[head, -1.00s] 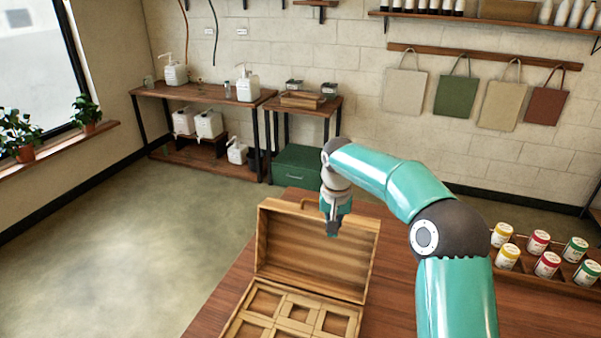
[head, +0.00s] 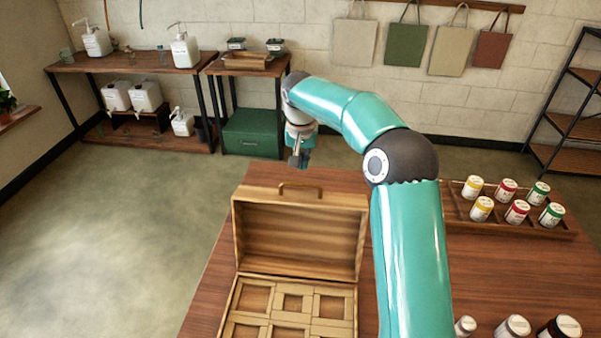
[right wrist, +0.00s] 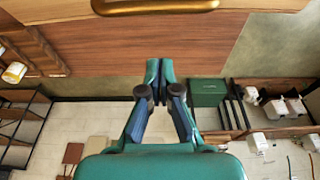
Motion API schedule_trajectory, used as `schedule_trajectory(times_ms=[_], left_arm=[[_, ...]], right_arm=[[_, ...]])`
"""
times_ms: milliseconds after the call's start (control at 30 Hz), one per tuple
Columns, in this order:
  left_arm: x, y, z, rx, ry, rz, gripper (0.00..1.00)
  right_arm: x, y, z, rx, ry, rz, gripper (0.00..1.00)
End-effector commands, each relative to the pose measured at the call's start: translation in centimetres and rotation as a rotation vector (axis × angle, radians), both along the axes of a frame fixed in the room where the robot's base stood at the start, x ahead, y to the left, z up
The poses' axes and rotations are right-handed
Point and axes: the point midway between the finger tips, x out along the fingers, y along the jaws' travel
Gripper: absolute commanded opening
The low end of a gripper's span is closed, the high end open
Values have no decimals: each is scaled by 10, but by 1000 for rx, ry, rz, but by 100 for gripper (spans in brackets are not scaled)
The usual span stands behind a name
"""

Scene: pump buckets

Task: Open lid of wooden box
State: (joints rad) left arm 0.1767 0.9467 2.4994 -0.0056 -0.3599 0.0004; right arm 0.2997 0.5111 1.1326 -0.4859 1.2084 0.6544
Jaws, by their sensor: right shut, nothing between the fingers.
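The wooden box (head: 238,300) stands on the table with its lid (head: 300,238) raised upright, and its compartments show below. A brass handle (head: 300,187) sits on the lid's top edge; it also shows large at the top of the right wrist view (right wrist: 155,6). My right gripper (head: 298,163) is above and behind the lid's top edge, apart from the handle. In the right wrist view its fingers (right wrist: 160,65) are closed together with nothing between them. My left gripper is not in view.
A wooden tray (head: 460,215) with several paint jars stands right of my right arm. Several more jars (head: 513,327) stand at the lower right. The table (head: 345,182) behind the lid is bare. A green cabinet (head: 253,133) stands at the back wall.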

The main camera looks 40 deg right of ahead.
Motion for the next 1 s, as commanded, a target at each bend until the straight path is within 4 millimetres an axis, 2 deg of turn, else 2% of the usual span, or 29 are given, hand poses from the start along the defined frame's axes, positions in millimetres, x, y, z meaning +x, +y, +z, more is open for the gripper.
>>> schedule_trajectory(times_ms=[100,433,1000], left_arm=[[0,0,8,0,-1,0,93],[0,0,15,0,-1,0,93],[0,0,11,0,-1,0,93]], right_arm=[[3,-5,-25,1,5,-1,0],[-17,22,-20,-1,-1,3,0],[-20,28,-22,-6,-5,4,0]])
